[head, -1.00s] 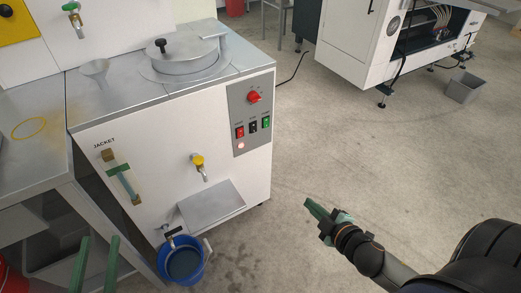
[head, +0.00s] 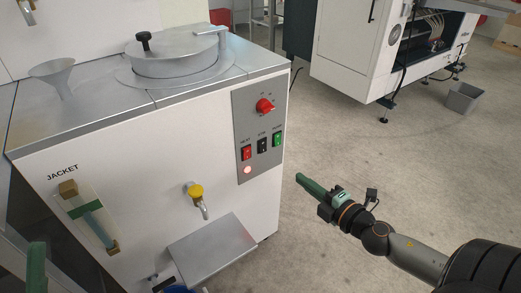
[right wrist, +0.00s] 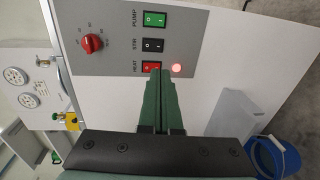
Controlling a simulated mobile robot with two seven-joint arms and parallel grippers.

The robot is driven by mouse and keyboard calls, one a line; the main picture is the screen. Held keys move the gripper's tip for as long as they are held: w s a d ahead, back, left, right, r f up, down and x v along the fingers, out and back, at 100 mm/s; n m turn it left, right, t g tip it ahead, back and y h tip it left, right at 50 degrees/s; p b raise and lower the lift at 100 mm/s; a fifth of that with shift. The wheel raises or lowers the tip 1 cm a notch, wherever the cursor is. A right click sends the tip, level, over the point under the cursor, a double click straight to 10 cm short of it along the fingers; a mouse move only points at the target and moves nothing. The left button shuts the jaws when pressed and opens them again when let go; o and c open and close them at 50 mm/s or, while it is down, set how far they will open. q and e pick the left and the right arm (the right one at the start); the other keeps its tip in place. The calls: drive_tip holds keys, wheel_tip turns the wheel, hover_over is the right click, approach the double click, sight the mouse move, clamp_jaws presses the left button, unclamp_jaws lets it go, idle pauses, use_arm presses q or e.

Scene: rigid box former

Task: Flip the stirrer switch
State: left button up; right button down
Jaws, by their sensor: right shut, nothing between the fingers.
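The stirrer switch is the black rocker marked STIR (head: 262,145) on the grey control panel (head: 244,108). It sits between the red HEAT rocker (head: 246,153) and the green PUMP rocker (head: 277,139). In the right wrist view the STIR rocker (right wrist: 153,45) is unobstructed. My right gripper (head: 302,180) is shut and empty, to the right of and below the panel in the head view, apart from it. In the right wrist view its fingertips (right wrist: 160,73) overlap the HEAT rocker's edge. One finger of my left gripper (head: 36,265) shows at the lower left.
A red knob (head: 264,106) is above the switches and a lit round lamp (head: 248,169) below. A yellow-handled tap (head: 196,191) and grey shelf (head: 212,246) protrude from the cabinet front. A blue bucket (right wrist: 272,155) stands below.

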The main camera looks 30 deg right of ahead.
sight(264, 151)
drive_tip(key=shift+w, duration=0.1)
idle(0.3)
drive_tip(key=shift+w+a+f+b, duration=0.15)
drive_tip(key=shift+w+f+b, duration=0.15)
drive_tip(key=shift+w, duration=2)
drive_tip(key=shift+w+a+f+b, duration=0.2)
drive_tip(key=shift+w+f+b, duration=0.1)
drive_tip(key=shift+w, duration=2)
drive_tip(key=shift+w+a+f+b, duration=0.15)
drive_tip(key=shift+w+f+b, duration=0.15)
drive_tip(key=shift+w, duration=2)
drive_tip(key=shift+w, duration=0.2)
